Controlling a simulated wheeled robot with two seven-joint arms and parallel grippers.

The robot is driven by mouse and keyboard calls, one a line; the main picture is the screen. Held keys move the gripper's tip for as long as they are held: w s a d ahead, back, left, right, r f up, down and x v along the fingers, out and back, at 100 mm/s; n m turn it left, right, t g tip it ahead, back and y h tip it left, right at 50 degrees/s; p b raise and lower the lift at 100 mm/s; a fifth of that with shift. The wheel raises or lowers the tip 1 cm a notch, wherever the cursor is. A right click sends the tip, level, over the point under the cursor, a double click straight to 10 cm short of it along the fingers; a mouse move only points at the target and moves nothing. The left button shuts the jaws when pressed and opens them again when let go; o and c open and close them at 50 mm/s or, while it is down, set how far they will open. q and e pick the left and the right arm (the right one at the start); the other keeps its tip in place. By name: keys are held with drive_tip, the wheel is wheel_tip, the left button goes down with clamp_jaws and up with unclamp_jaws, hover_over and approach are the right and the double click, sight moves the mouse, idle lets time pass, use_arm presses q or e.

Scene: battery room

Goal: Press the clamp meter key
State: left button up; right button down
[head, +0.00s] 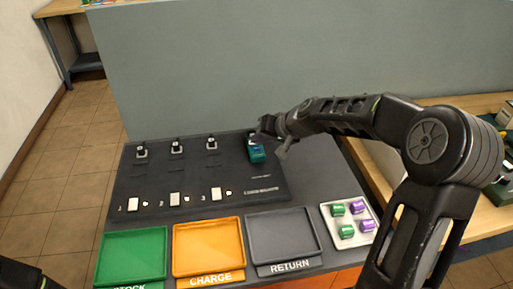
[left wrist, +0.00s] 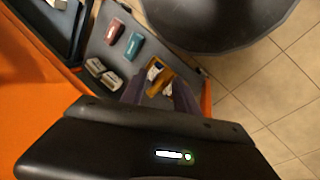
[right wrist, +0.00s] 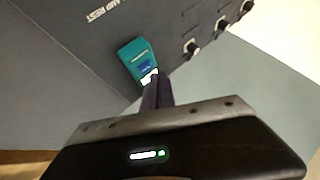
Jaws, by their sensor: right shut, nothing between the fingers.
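The clamp meter, a teal device with a blue face (head: 257,154), lies at the far right of the dark panel (head: 150,180). It also shows in the right wrist view (right wrist: 137,57), with a white part at its near end. My right gripper (head: 268,130) is shut and empty, with its fingertips (right wrist: 153,78) right at that white end. I cannot tell whether they touch it, and the key itself is not clearly seen. My left gripper (left wrist: 158,88) is open and away from the meter, above another tray area.
Green (head: 133,230), orange (head: 208,222) and grey (head: 283,213) trays line the front. A white tray (head: 327,211) holds green and purple cells. Several small black fittings (head: 177,147) stand on the panel. A grey wall (head: 300,50) rises behind.

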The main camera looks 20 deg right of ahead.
idle(0.8)
drive_tip(key=shift+f+b, duration=0.45)
drive_tip(key=shift+b, duration=0.25)
drive_tip(key=shift+f+b, duration=0.35)
drive_tip(key=shift+b, duration=0.1)
idle(0.5)
drive_tip(key=shift+r, duration=0.1)
drive_tip(key=shift+r+p, duration=0.4)
drive_tip(key=shift+r, duration=0.3)
wheel_tip(320, 180, up, 5)
drive_tip(key=p, duration=0.3)
idle(0.5)
idle(0.7)
